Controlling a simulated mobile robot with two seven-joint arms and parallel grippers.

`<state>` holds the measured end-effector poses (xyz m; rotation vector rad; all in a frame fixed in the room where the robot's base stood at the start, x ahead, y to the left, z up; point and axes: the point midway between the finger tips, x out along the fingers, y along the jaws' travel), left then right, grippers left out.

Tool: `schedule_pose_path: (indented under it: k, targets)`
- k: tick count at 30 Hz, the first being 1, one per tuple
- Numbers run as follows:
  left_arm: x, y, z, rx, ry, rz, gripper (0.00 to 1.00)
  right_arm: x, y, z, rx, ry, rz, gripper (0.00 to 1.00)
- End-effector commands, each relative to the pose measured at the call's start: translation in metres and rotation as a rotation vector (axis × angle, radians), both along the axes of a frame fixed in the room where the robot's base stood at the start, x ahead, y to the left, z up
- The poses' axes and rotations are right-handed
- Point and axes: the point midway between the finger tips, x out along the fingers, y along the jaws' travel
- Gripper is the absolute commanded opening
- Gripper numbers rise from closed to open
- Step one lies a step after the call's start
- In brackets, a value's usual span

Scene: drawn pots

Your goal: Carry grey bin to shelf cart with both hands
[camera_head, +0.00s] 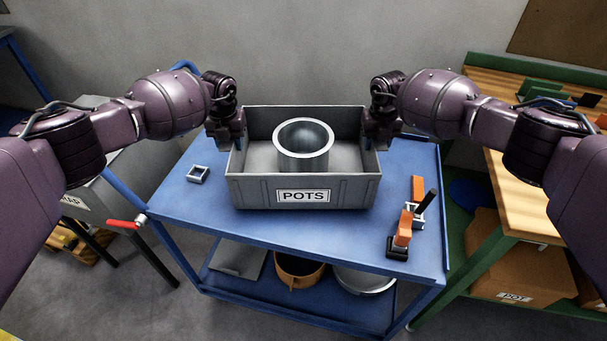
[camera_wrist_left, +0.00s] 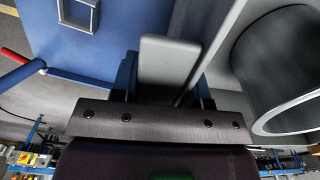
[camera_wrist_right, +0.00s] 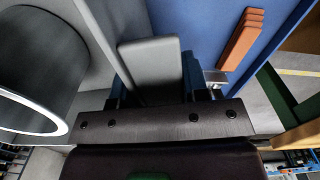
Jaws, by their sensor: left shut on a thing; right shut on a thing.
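The grey bin (camera_head: 340,194) with a "POTS" label is on or just above the blue shelf cart's top (camera_head: 180,213); I cannot tell if it touches. A grey metal pot (camera_head: 303,148) stands inside the bin. My left gripper (camera_head: 231,142) is shut on the bin's left wall, which also shows in the left wrist view (camera_wrist_left: 212,45). My right gripper (camera_head: 379,140) is shut on the bin's right wall, which shows in the right wrist view (camera_wrist_right: 97,40). The fingertips are partly hidden in the head view.
A small square metal piece (camera_head: 198,174) lies left of the bin. An orange and black tool (camera_head: 402,232) and an orange block (camera_head: 418,188) are at the cart's right. The lower shelf holds a brown pot (camera_head: 298,270). A wooden bench (camera_head: 525,190) stands right.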

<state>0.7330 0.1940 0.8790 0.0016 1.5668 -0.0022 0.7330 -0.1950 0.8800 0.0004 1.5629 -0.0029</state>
Motion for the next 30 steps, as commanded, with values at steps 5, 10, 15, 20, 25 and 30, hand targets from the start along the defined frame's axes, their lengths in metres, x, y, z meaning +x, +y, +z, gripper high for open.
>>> schedule_pose_path:
  k: [5, 10, 15, 20, 25, 30]
  targets:
    - [-0.001, 0.000, 0.000, 0.003, 0.001, -0.003, 0.66, 0.001, 0.000, 0.002, 0.000, -0.003, -0.003, 0.66]
    - [0.000, 0.000, 0.000, 0.001, 0.001, -0.002, 0.67, 0.000, 0.000, 0.001, 0.000, -0.002, -0.002, 0.67]
    - [0.000, 0.000, 0.000, 0.001, 0.000, -0.001, 0.67, 0.000, 0.000, 0.000, 0.000, -0.001, -0.001, 0.67]
    - [0.000, 0.000, 0.001, 0.000, 0.000, -0.001, 0.67, 0.000, 0.000, 0.000, 0.000, -0.001, 0.000, 0.67]
    - [0.001, 0.000, 0.015, 0.000, -0.003, -0.002, 0.67, 0.000, 0.000, 0.000, 0.000, -0.001, 0.000, 0.67]
    - [0.001, 0.000, 0.046, 0.000, -0.003, -0.002, 0.67, 0.000, 0.000, 0.000, 0.000, -0.001, 0.000, 0.67]
